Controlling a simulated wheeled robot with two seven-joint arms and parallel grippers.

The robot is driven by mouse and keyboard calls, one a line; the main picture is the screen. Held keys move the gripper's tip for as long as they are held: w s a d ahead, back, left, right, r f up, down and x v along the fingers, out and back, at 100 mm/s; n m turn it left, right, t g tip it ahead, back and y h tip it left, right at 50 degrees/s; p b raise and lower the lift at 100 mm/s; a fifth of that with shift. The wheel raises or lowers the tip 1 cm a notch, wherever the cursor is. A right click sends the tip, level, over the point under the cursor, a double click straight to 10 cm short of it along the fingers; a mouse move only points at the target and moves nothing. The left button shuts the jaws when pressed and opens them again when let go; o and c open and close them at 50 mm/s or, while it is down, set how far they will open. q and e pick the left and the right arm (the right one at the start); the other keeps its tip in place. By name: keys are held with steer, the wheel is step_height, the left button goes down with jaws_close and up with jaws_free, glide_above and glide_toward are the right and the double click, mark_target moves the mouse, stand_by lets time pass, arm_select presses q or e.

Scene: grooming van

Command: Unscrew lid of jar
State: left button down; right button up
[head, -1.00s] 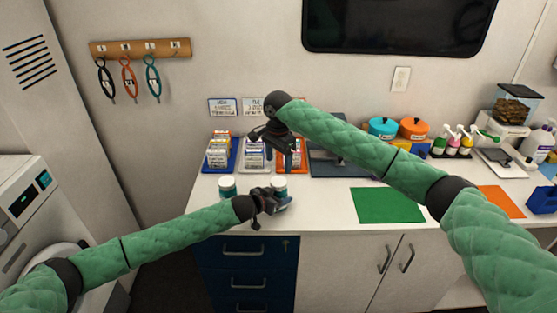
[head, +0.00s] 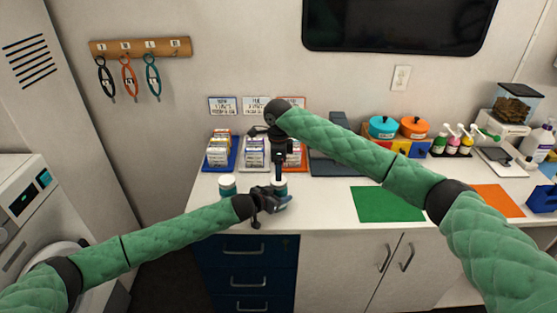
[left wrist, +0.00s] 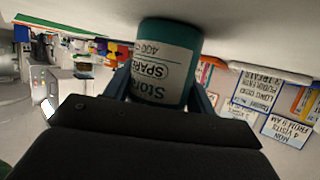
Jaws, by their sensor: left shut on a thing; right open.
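A teal jar with a white lid (head: 280,183) stands near the counter's front left edge. My right gripper (head: 279,172) is open and points down just above the lid. Whether its fingers touch the lid cannot be told, and they partly cover it. A second teal jar with a white lid (head: 227,186) stands to the left, apart from both grippers.
Blue, white and orange trays with packets stand behind the jars, the blue tray (head: 219,158) at left. A green mat (head: 388,204) and an orange mat (head: 500,201) lie to the right. Bare white counter (head: 325,205) lies between the held jar and the green mat.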

mark_target(280, 193)
steer(key=shift+f, duration=2.6)
steer(key=c, duration=1)
steer(key=n, duration=1.3)
steer(key=shift+r, duration=0.1)
steer(key=n, duration=0.4)
steer(key=shift+w+d, duration=0.1)
